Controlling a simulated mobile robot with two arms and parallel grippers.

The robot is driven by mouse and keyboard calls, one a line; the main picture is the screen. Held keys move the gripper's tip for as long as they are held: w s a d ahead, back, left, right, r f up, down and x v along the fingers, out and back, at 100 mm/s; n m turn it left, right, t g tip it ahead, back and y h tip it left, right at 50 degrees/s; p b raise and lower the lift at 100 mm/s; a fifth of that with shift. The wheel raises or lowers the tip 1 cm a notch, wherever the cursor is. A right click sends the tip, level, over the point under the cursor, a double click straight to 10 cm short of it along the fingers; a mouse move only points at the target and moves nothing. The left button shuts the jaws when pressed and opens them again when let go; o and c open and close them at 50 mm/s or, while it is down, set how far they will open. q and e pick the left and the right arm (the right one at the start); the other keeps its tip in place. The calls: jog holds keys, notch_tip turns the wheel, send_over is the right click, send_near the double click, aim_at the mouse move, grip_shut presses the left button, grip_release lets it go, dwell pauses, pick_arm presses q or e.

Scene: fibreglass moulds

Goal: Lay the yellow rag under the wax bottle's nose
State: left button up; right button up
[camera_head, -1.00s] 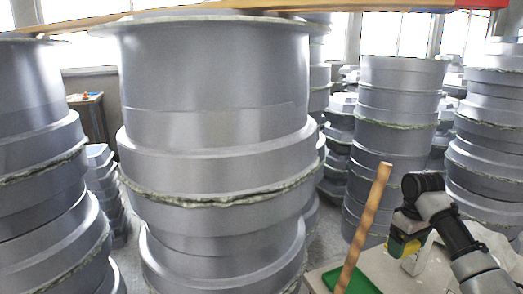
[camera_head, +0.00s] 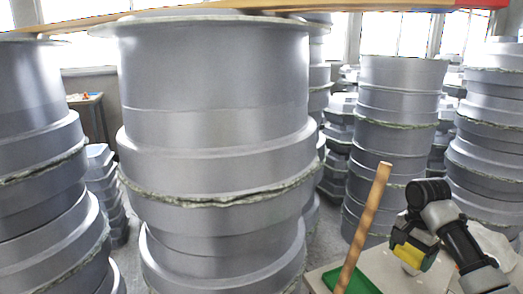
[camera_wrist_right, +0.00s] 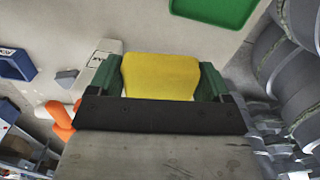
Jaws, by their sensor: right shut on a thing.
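My right gripper (camera_head: 408,258) is over the pale table at the lower right. In the right wrist view its green fingers (camera_wrist_right: 168,82) are shut on the folded yellow rag (camera_wrist_right: 160,75). The rag also shows in the head view (camera_head: 412,256). A white object with dark lettering (camera_wrist_right: 103,62), probably the wax bottle, lies just left of the rag in the wrist view, partly hidden by the gripper. I cannot make out its nose. My left gripper is not in view.
A green tray (camera_wrist_right: 215,10) lies on the table, with a wooden stick (camera_head: 364,225) rising in front of it. An orange object (camera_wrist_right: 60,117) and blue bins (camera_wrist_right: 15,63) are at the wrist view's left. Large grey mould stacks (camera_head: 215,110) surround the table.

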aim_at(402, 260)
jog(key=s+a+n, duration=0.2)
jog(key=s+a, duration=0.1)
jog(key=a, duration=0.1)
jog(key=shift+r+n, duration=0.3)
jog(key=shift+n, duration=0.1)
jog(key=s+a+f+n, duration=0.3)
jog(key=s+a+n, duration=0.25)
jog(key=s, duration=0.45)
jog(key=s+a+f+n, duration=0.4)
jog(key=s+a, duration=0.3)
jog(key=s, duration=0.2)
jog(key=r+p, duration=0.4)
jog(key=shift+s+a+r, duration=0.25)
jog(key=shift+s+a, duration=0.05)
jog(key=shift+s, duration=0.05)
jog(key=shift+d, duration=0.1)
